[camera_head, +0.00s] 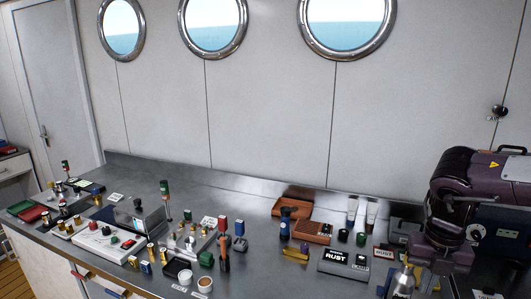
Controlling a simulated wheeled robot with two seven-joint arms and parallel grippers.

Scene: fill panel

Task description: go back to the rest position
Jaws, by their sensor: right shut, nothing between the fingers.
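My right gripper (428,272) hangs at the lower right, at the end of my dark purple arm, over the right end of the steel counter (255,262). It is shut with nothing in it. Its fingertips are small and partly lost among the things behind and around them. A pale metal can (402,281) stands close to its left side; I cannot tell whether they touch. My left gripper is not in view.
A dark box marked RUST (343,263) lies left of the can. A brown wooden tray (292,207) is behind. A white control panel (107,240) and several small bottles and fittings crowd the counter's left half. The counter's back strip is mostly clear.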

